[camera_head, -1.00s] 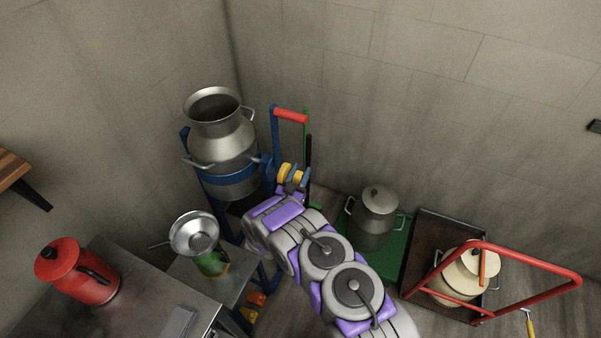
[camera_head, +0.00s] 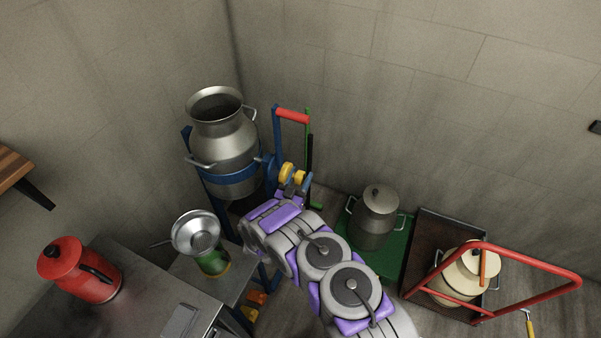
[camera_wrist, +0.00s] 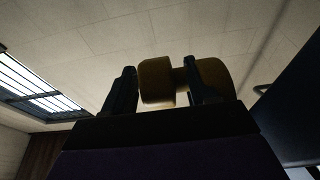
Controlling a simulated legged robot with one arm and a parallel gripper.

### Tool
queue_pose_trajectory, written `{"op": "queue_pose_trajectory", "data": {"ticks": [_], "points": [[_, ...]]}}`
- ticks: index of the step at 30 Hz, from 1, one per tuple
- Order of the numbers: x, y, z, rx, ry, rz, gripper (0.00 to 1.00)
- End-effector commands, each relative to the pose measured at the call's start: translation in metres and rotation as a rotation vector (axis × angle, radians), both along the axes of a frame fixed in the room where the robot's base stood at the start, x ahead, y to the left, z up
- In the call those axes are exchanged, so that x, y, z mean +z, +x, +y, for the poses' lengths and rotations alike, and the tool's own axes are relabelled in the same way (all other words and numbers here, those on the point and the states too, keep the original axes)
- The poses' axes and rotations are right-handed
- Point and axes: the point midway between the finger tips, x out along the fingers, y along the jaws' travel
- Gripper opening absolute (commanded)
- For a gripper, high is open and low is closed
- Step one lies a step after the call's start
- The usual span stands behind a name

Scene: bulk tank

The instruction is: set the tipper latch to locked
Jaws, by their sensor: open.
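The tipper is a blue frame (camera_head: 193,150) that cradles a steel milk can (camera_head: 221,135), which stands upright and open at the top. A blue lever with a red grip (camera_head: 292,116) rises to its right. A yellow latch knob (camera_head: 286,172) sits on the frame's right side, below the lever. My gripper (camera_head: 292,186) is at this knob. In the wrist view the knob (camera_wrist: 157,82) appears between or just beyond the two dark fingers of my gripper (camera_wrist: 163,88), which are apart. I cannot tell whether they touch it.
A strainer (camera_head: 196,234) on a small stand and a red jug (camera_head: 78,270) on a metal table (camera_head: 150,310) are at the lower left. A lidded can (camera_head: 374,218) on a green platform (camera_head: 398,262) and a red-handled cart (camera_head: 540,266) with a cream can (camera_head: 462,278) are right.

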Motion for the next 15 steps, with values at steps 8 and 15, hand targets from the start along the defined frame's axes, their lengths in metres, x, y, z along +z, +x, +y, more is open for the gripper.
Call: {"op": "queue_pose_trajectory", "data": {"ticks": [8, 15], "points": [[-0.014, -0.051, 0.022, 0.004, -0.004, 0.002, 0.57], [-0.025, -0.083, 0.033, 0.002, -0.002, 0.002, 0.57]]}}
